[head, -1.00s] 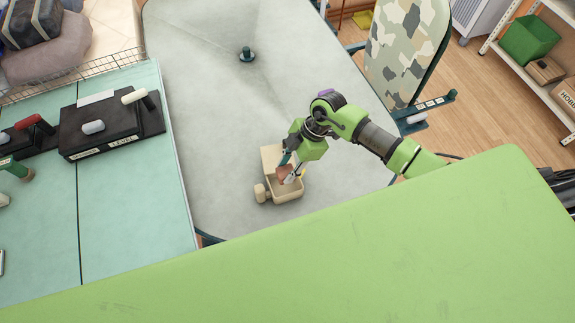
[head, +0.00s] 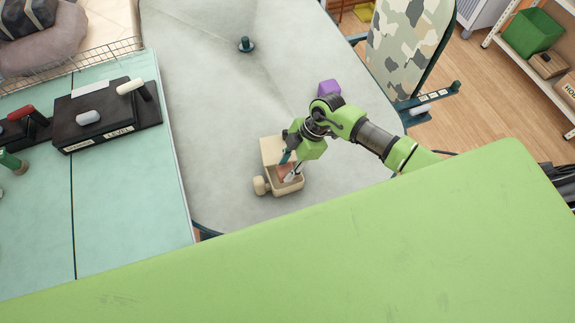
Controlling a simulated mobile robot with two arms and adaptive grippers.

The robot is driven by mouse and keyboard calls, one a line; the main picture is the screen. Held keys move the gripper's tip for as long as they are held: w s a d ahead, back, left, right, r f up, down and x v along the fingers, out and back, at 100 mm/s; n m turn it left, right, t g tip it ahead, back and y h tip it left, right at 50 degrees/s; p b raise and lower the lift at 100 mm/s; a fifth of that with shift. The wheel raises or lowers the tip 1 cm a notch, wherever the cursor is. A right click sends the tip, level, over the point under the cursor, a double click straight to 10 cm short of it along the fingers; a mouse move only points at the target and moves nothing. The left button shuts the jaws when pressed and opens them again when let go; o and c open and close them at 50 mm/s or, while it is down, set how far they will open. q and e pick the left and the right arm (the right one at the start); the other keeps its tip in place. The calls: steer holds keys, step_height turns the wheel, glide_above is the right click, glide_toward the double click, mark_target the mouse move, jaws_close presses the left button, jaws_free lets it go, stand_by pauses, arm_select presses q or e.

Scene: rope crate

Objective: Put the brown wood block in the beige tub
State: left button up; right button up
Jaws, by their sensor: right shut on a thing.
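The beige tub (head: 291,190) sits on the grey surface near its lower edge. It has an open hollow at the front, a flat beige part at the back and a round beige part on its left side. My right gripper (head: 289,171) points down into the open hollow. It is shut on the brown wood block (head: 284,173), which shows between the fingers, inside the outline of the hollow. The fingers partly hide the block, and I cannot tell whether it touches the tub's floor. My left gripper is not in view.
A purple block (head: 329,87) lies on the grey surface behind my right arm. A dark knob (head: 246,45) stands farther back. A teal bench (head: 120,190) with a black lever box (head: 108,115) is at the left. The grey surface around the tub is mostly clear.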

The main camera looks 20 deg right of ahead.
steer(key=o, duration=1.2)
steer(key=v, duration=1.2)
